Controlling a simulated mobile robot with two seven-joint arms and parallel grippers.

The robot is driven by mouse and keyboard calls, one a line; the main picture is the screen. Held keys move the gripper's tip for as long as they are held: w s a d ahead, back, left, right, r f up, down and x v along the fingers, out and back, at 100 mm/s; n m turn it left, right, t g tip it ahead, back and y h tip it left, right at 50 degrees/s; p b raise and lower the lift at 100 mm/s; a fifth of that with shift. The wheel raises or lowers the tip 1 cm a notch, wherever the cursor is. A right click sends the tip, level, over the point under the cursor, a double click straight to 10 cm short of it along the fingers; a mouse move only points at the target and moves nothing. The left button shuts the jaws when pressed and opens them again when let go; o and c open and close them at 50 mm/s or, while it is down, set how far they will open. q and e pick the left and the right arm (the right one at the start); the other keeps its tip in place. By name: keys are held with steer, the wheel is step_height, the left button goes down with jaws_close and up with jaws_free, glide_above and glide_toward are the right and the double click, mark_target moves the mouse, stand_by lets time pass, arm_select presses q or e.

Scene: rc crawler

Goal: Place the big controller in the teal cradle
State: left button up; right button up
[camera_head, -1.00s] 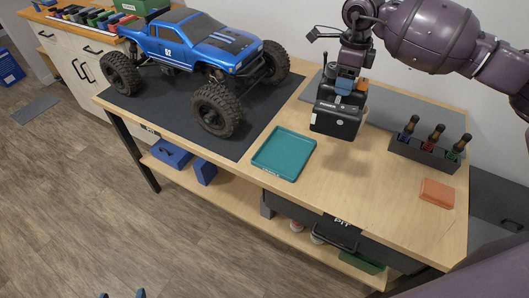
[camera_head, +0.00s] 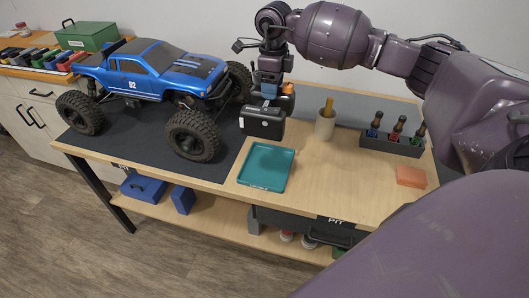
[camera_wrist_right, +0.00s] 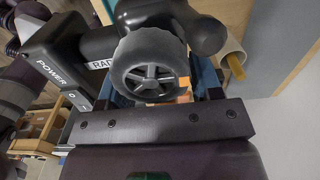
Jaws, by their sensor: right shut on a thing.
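The big controller (camera_head: 262,123) is a black boxy transmitter with a wheel. My right gripper (camera_head: 268,92) is shut on it and holds it in the air. In the right wrist view the controller's ribbed wheel (camera_wrist_right: 151,65) and its POWER label fill the upper part, with blue finger pieces (camera_wrist_right: 207,80) beside the wheel. The teal cradle (camera_head: 266,166) is a shallow, empty tray on the bench. In the head view the controller appears just above the cradle's back edge, clear of it. My left gripper is not in view.
A blue crawler truck (camera_head: 155,75) stands on a dark mat (camera_head: 110,145) left of the cradle. A beige cup (camera_head: 325,125), a dark rack of bottles (camera_head: 392,146) and an orange block (camera_head: 410,176) stand to the right. Bare wood lies right of the cradle.

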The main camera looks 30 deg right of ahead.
step_height(320, 180, down, 18)
steer(key=shift+f+b, duration=0.2)
steer(key=shift+b, duration=0.5)
steer(key=shift+f, duration=0.1)
steer(key=o, duration=1.2)
steer(key=shift+f, duration=0.1)
steer(key=shift+o, duration=0.2)
